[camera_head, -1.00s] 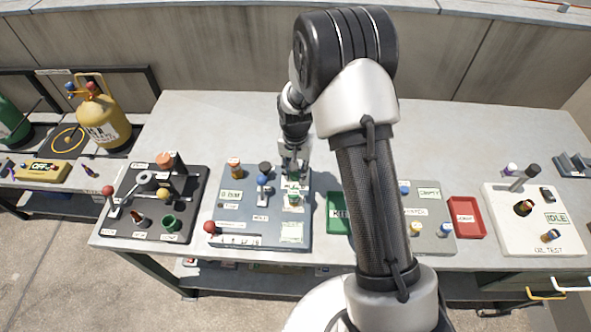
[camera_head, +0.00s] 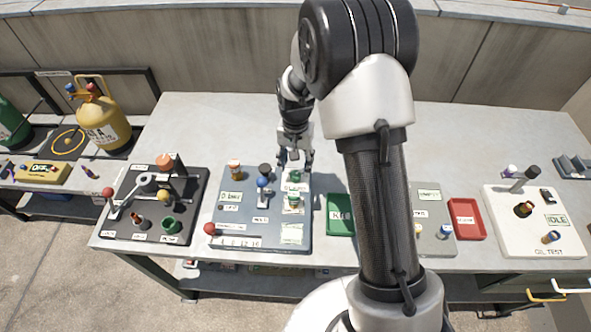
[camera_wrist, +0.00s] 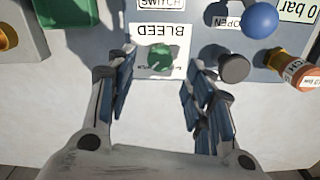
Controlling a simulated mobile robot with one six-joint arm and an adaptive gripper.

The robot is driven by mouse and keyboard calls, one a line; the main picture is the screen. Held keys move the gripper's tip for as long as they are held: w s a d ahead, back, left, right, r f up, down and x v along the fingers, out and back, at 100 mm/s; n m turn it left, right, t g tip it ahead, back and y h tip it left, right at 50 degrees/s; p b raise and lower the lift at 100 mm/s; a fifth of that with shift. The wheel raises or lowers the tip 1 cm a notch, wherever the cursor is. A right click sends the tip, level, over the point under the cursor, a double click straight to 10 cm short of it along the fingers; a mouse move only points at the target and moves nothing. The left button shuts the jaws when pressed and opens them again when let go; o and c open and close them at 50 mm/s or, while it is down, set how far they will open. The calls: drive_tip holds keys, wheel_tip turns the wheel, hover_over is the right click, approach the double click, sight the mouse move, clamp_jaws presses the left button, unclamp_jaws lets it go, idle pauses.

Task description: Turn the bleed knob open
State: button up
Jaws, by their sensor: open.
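The bleed knob (camera_wrist: 160,58) is a round green knob on a white label plate marked BLEED, which reads upside down in the wrist view. In the head view it shows small (camera_head: 294,176) near the back right of the grey-blue panel (camera_head: 262,238). My gripper (camera_head: 295,165) is above the panel's back edge, just behind the knob. In the wrist view my gripper (camera_wrist: 163,72) is open and empty, its fingers to either side of the knob and apart from it. The knob's pointer or marking is too small to read.
Beside the knob are a blue ball handle (camera_wrist: 261,20), a dark round cap (camera_wrist: 234,68) and an orange-brown fitting (camera_wrist: 296,72). A green tray (camera_head: 340,215) lies right of the panel. The tabletop behind the panel is clear.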

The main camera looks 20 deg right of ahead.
sight(296, 174)
wheel_tip(296, 174, up, 7)
idle(0.3)
drive_tip(key=shift+r, duration=0.1)
drive_tip(key=s+r+n+t, duration=0.2)
drive_tip(key=s+r+n, duration=0.1)
drive_tip(key=s+r, duration=1)
drive_tip(key=s+r+n+t, duration=0.1)
drive_tip(key=s+r, duration=0.1)
drive_tip(key=s, duration=0.5)
drive_tip(key=s+r+n+t, duration=0.1)
drive_tip(key=s+r+n, duration=0.1)
drive_tip(key=s, duration=0.6)
drive_tip(key=shift+r+t, duration=0.3)
drive_tip(key=shift+r, duration=0.35)
